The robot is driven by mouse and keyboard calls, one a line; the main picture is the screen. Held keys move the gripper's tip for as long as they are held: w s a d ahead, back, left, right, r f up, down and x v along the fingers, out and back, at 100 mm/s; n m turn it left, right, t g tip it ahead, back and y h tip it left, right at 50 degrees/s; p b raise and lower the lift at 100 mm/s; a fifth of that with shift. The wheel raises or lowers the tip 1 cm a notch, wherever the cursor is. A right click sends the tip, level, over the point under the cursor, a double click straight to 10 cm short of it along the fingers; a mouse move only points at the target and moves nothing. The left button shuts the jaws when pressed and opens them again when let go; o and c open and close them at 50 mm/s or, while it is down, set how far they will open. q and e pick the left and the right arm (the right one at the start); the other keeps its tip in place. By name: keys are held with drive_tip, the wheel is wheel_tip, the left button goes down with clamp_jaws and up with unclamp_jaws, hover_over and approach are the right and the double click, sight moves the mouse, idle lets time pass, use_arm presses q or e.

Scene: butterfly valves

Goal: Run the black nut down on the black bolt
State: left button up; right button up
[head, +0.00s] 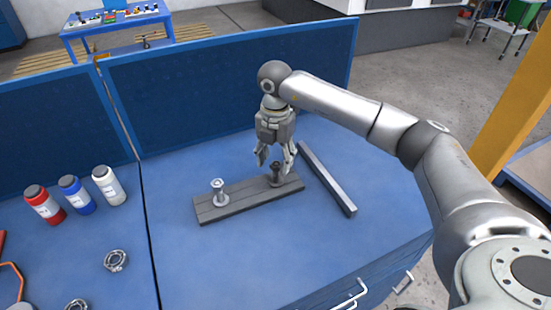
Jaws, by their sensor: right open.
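The black bolt (276,170) stands upright near the right end of a grey base bar (240,204) on the blue table. A dark nut seems to be on it, but its height on the thread is too small to tell. A silver bolt (218,186) with a silver nut stands near the bar's left end. My right gripper (275,160) points down with its fingers open on either side of the black bolt's upper part. I cannot tell whether the fingers touch it. My left gripper is not in view.
A long grey bar (327,180) lies just right of the base bar. Red, blue and white bottles (76,194) and metal rings (115,260) are at the left. A blue panel (220,85) stands along the back. The table's front area is clear.

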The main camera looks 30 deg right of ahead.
wheel_tip(320, 180, up, 12)
drive_tip(key=shift+f, duration=0.25)
